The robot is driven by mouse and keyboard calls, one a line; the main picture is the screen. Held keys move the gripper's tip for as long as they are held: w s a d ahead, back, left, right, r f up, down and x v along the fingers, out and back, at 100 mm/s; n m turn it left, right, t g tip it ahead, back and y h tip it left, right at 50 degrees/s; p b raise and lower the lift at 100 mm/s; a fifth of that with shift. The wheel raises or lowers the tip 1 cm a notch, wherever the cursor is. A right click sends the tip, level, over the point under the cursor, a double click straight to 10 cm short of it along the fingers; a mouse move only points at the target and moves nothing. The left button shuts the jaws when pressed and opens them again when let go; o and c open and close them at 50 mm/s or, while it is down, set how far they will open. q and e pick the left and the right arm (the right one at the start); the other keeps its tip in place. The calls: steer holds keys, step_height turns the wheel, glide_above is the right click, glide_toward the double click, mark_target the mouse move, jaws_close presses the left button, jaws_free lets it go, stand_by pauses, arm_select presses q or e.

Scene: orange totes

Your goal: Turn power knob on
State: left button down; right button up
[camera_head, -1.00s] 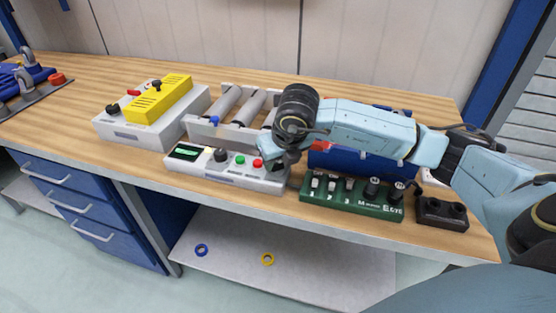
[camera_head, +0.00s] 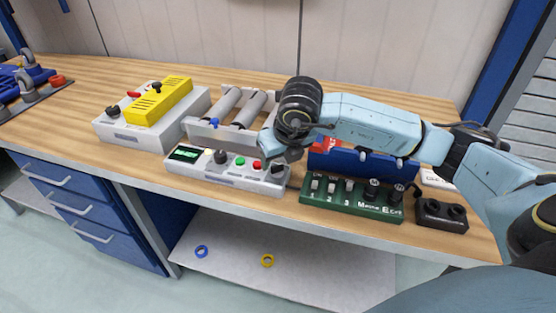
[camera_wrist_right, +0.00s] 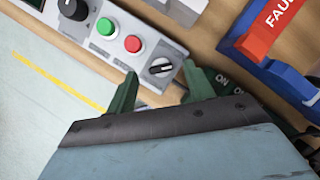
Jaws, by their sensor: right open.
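A light grey control box (camera_head: 217,178) sits near the front edge of the bench. It carries a lit green display (camera_head: 186,153), a black knob (camera_head: 220,156), a green button (camera_head: 240,160), a red button (camera_head: 257,164) and a second black knob (camera_head: 277,168) at its right end. I cannot read which knob is marked power. In the right wrist view the right-end knob (camera_wrist_right: 160,67) shows a white pointer line. My right gripper (camera_wrist_right: 160,84) is open, its green fingers on either side of that knob and apart from it. My left gripper is out of view.
A green switch panel (camera_head: 350,203) stands right of the box, before a blue bin (camera_head: 345,162) with a red label. A roller unit (camera_head: 205,130) stands behind the box. A white box with a yellow cover (camera_head: 160,100) is at left. A black two-socket block (camera_head: 440,215) is at right.

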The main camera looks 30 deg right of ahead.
steer(key=v, duration=1.1)
steer(key=shift+p, duration=0.4)
